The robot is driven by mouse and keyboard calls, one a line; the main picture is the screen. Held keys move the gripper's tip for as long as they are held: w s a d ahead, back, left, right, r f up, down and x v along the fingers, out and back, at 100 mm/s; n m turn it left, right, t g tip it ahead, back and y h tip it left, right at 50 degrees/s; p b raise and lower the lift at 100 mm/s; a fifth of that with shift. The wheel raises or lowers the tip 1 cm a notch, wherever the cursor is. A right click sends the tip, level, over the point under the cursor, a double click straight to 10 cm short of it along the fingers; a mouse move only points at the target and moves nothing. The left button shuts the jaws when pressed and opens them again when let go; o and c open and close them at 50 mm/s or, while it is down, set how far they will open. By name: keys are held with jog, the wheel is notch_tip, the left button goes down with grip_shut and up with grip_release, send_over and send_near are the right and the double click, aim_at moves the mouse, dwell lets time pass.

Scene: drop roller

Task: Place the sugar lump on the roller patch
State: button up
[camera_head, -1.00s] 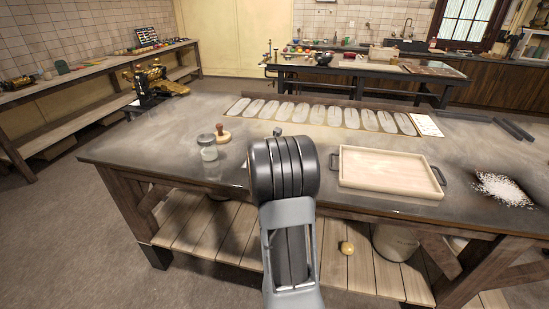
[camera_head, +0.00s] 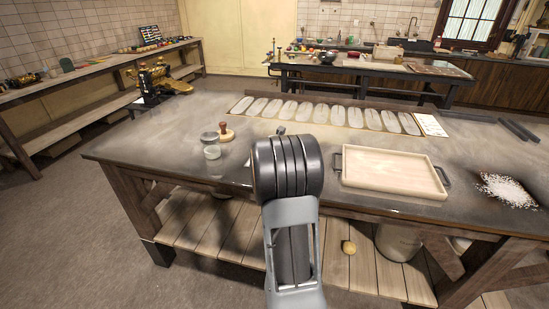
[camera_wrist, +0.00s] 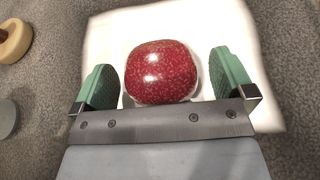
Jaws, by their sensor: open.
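A glossy red, speckled round thing (camera_wrist: 162,72), apple-like in look, sits on a white square sheet (camera_wrist: 105,40) in the wrist view. I cannot tell a plain sugar lump in any view. My gripper (camera_wrist: 164,68) is open, with one green finger on each side of the red thing and a gap at both sides. In the head view my arm hides the gripper and the red thing. A brass roller machine (camera_head: 158,80) stands at the table's far left end; I cannot make out a marked patch on it.
A glass jar (camera_head: 211,147) and a wooden stamp (camera_head: 226,134) stand left of my arm. A wooden tray (camera_head: 392,170) and a white granule heap (camera_head: 505,189) lie to the right. A row of pale ovals (camera_head: 330,112) lies behind. The table's left part is mostly clear.

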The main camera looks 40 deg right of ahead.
jog(key=v, duration=1.1)
jog(key=shift+s+a+r, duration=0.15)
jog(key=shift+a, duration=0.15)
jog(key=shift+s+a+r+m, duration=0.15)
jog(key=shift+a+r+m, duration=0.05)
jog(key=shift+a+m, duration=0.2)
jog(key=s+a+f+m+g+y, duration=0.1)
jog(key=s+a+m+y, duration=0.3)
jog(key=a+m, duration=0.4)
jog(key=s+a+f+m+g+y, duration=0.1)
jog(key=s+a+m+y, duration=0.2)
jog(key=a+m, duration=0.4)
jog(key=s+a+f+m+g+y, duration=0.1)
jog(key=s+a+m+y, duration=0.3)
jog(key=a+m, duration=0.4)
jog(key=s+a, duration=0.1)
jog(key=a, duration=0.4)
jog(key=shift+s+a+m+g+y, duration=0.15)
jog(key=shift+s+m+g+y, duration=0.15)
jog(key=shift+s+g, duration=0.1)
